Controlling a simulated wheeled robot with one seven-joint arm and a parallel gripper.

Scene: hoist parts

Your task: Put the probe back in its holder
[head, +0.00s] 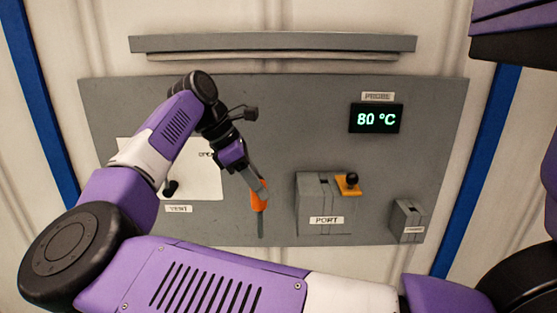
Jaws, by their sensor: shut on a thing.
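The probe (259,197) has an orange handle and a thin grey rod that points down. My gripper (257,186) is shut on the orange handle, in front of the grey panel and left of the box marked PORT. The rod's tip hangs free, apart from that box. A small grey slotted box (406,221) at the panel's lower right looks like the holder; its label is too small to read. No probe shows in it.
The PORT box (311,203) stands between the probe and the small box, with an orange flap (348,187) and black knob at its upper right. A display (376,118) reads 80 °C. A white door (205,184) marked VENT is partly behind my arm. A grey ledge (270,44) runs above.

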